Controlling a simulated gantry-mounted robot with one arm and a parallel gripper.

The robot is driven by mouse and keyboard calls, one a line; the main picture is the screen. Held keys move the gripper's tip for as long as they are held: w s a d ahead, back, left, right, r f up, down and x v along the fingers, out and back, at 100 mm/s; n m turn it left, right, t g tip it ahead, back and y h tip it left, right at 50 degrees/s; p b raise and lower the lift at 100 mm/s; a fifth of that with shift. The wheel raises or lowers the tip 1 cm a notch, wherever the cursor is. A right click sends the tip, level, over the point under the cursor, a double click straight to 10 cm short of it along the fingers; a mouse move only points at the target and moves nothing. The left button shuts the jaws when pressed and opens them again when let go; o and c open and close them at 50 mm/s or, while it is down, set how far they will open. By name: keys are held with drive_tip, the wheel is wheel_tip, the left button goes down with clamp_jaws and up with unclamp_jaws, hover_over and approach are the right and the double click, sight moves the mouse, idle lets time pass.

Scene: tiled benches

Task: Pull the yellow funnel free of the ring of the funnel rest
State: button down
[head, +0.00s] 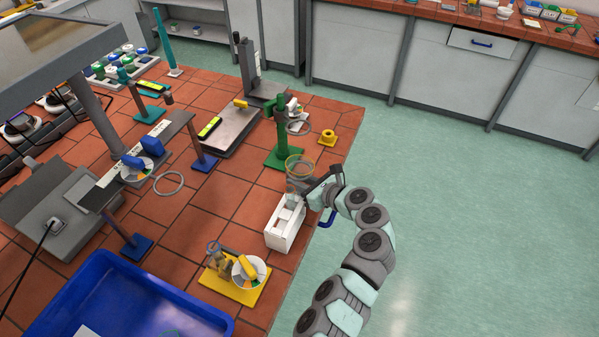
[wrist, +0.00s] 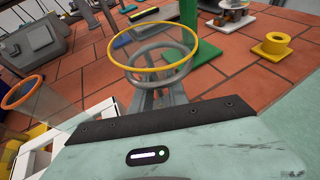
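The yellow funnel (head: 299,158) has a yellow rim and a clear cone. It stands rim up at my gripper (head: 303,187), near the bench edge. In the wrist view its yellow rim (wrist: 196,48) is large, and my gripper (wrist: 160,97) has its fingers together at the narrow part below. A grey ring shows through the cone; I cannot tell whether it is part of the funnel.
A white box (head: 284,236) stands just below my gripper. A yellow spool (head: 327,138) sits right of the green stand. The bench edge and open floor lie right.

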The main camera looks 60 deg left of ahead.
drive_tip(key=shift+w, duration=0.45)
drive_tip(key=shift+s, duration=0.15)
